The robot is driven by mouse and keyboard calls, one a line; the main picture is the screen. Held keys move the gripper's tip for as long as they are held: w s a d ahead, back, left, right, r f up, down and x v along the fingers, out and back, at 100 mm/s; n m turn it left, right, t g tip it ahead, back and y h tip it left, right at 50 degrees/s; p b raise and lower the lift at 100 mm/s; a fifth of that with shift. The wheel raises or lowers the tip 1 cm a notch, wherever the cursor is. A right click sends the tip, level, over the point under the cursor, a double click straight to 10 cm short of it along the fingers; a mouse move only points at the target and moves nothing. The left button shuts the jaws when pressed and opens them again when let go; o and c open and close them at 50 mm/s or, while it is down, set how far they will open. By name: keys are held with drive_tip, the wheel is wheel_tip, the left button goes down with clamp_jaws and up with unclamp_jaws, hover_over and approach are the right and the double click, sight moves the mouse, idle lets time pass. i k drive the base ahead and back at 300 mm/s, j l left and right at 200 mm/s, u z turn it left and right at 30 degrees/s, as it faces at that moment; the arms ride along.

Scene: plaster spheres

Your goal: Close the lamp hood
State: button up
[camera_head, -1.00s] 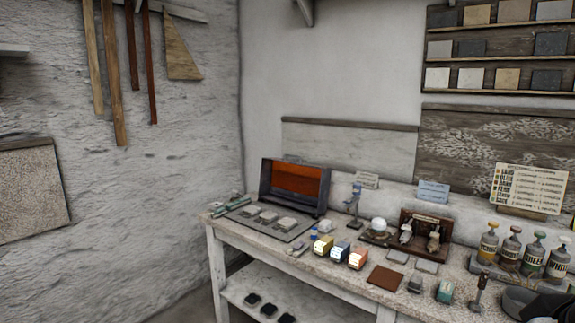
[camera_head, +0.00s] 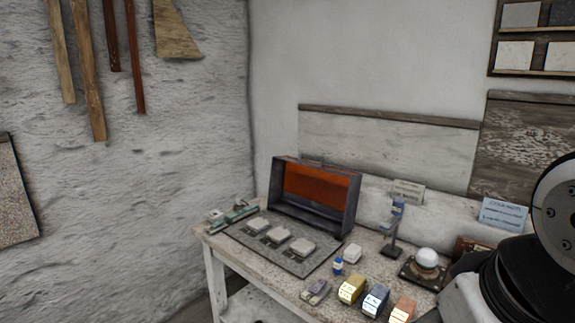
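The lamp hood (camera_head: 317,194) is a dark metal box frame with an orange inner panel. It stands raised and tilted back at the rear of a dark base plate (camera_head: 300,266) on the bench. Several pale square blocks (camera_head: 279,235) lie on the plate in front of the hood. Part of my arm shows at the right edge. My gripper is not in view, so its state and its distance from the hood do not show.
The bench (camera_head: 250,268) holds yellow, blue and orange blocks (camera_head: 352,288) at the front, a small blue-topped stand (camera_head: 393,226) and a white sphere on a base (camera_head: 427,260). A green tool (camera_head: 232,215) lies left of the plate. The wall is close behind.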

sight(327, 189)
drive_tip(key=i+j, duration=0.15)
drive_tip(key=i, duration=0.15)
drive_tip(key=i+j+z, duration=0.2)
drive_tip(key=i+j, duration=0.25)
drive_tip(key=j, duration=0.15)
drive_tip(key=i+j+z, duration=0.2)
drive_tip(key=i+j, duration=0.15)
drive_tip(key=j, duration=0.3)
drive_tip(key=i+j+z, duration=0.1)
drive_tip(key=j, duration=0.25)
drive_tip(key=i+j+z, duration=0.1)
drive_tip(key=i+j, duration=0.15)
drive_tip(key=j, duration=0.1)
